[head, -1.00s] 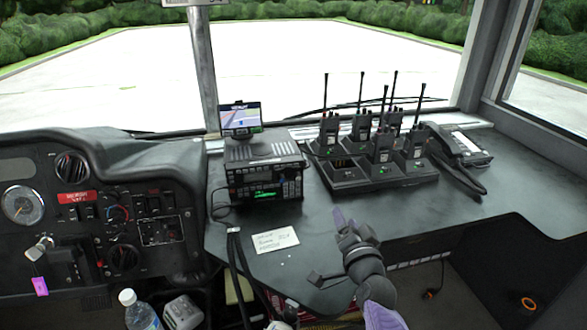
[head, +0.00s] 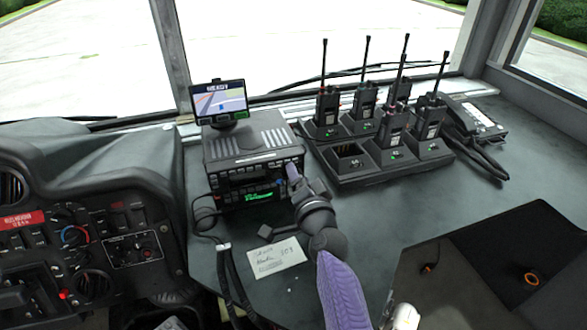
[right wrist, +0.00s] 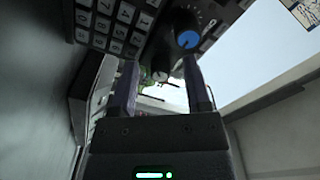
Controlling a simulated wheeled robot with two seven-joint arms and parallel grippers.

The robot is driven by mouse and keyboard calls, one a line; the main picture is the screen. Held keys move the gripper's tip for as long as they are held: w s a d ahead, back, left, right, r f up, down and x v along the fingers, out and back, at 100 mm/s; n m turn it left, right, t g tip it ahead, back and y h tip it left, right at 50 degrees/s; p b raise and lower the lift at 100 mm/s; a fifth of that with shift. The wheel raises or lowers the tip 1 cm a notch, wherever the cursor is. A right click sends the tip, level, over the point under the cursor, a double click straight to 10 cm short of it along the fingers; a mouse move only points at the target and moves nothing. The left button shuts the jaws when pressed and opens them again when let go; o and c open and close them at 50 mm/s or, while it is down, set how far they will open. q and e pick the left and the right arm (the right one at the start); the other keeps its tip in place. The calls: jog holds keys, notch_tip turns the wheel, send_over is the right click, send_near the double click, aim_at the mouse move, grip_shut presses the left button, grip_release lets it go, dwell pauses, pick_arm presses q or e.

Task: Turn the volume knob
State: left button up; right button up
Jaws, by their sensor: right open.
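The radio unit (head: 252,150) stands on the dash top, its front showing a green-lit display (head: 258,196). In the right wrist view, a knob with a blue cap (right wrist: 187,38) and white marks around it sits on the panel beside a keypad (right wrist: 110,22). I cannot tell which is the volume knob. My right gripper (head: 292,174) is open at the right end of the radio's front and hides that part in the head view. It also shows in the right wrist view (right wrist: 160,64), apparently not gripping either knob. My left gripper is out of view.
A charger base (head: 380,165) with several handheld radios stands right of the radio unit. A small screen (head: 220,100) is mounted on top of it. A paper note (head: 276,257) and black cables (head: 228,270) lie in front.

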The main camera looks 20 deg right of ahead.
jog(key=shift+s, duration=0.1)
jog(key=shift+c, duration=0.8)
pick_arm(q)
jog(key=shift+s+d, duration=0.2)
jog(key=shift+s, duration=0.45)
pick_arm(e)
grip_shut()
